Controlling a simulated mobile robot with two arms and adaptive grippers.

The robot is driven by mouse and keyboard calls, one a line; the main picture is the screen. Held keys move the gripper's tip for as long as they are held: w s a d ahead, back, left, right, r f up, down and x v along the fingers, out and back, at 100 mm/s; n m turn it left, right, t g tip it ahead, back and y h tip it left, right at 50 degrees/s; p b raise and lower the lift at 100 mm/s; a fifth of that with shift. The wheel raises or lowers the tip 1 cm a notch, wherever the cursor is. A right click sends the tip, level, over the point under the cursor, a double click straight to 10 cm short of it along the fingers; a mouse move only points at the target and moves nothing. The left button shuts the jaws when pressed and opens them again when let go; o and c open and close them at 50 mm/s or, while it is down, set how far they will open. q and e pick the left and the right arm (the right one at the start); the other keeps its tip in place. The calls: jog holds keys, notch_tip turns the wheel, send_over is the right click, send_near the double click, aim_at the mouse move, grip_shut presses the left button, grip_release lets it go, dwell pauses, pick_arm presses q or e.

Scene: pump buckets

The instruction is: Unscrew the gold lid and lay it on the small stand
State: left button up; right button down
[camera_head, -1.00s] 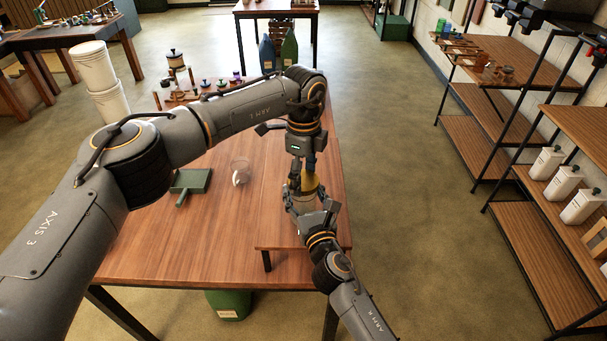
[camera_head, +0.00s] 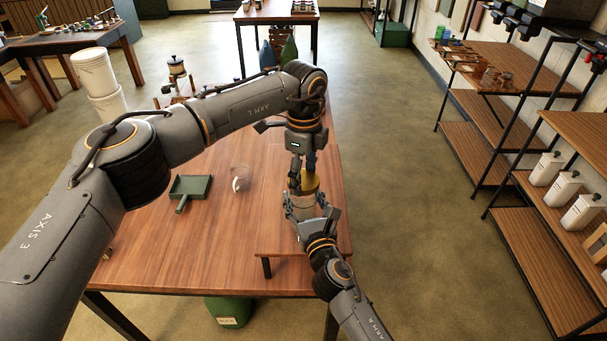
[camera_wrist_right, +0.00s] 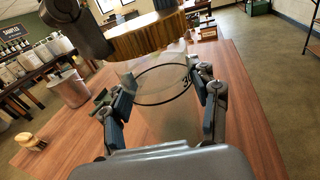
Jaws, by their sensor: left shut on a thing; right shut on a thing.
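The gold lid (camera_head: 311,183) is a ribbed disc above a clear jar (camera_wrist_right: 165,105) with a dark ring round its upper part; it fills the top of the right wrist view (camera_wrist_right: 150,38). My left gripper (camera_head: 302,183) comes down from above and is shut on the lid. My right gripper (camera_head: 305,208) is shut on the jar from the near side, with a finger on each side in the wrist view. Whether the lid touches the jar's rim cannot be told. A low wooden stand (camera_head: 283,251) with a dark leg is at the table's near right; whether it is the small stand is unclear.
Shelves (camera_head: 500,75) stand off to the right. White buckets (camera_head: 95,70) stand at the left. Table left of the stand is clear.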

aim_at(304, 180)
pick_arm(q)
jog(key=shift+r, duration=2)
pick_arm(e)
jog(key=shift+c, duration=1.4)
grip_release()
